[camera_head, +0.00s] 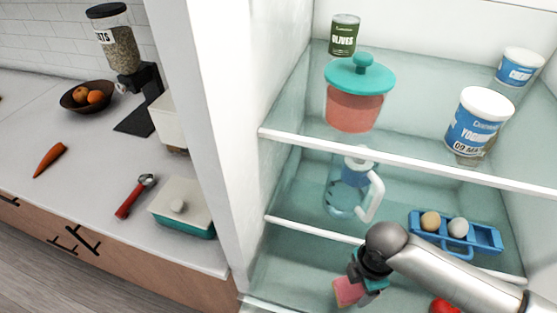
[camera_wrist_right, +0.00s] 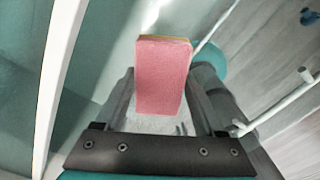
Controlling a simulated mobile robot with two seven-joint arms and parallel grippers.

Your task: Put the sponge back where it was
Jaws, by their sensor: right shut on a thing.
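A pink sponge (camera_head: 348,290) with a yellowish layer is held by my right gripper (camera_head: 362,282), low at the front of the open fridge in the head view. In the right wrist view the sponge (camera_wrist_right: 163,76) sits between the two fingers of my right gripper (camera_wrist_right: 162,105), its pink face toward the camera. The gripper is shut on it. My right arm comes in from the lower right. My left gripper is not in view.
The glass fridge shelves hold a teal-lidded pot (camera_head: 355,104), a yogurt tub (camera_head: 476,122), a pitcher (camera_head: 346,193) and a blue egg tray (camera_head: 484,238). The counter (camera_head: 90,185) at left holds a carrot (camera_head: 49,160), a red-handled tool (camera_head: 131,200) and a butter dish (camera_head: 183,216).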

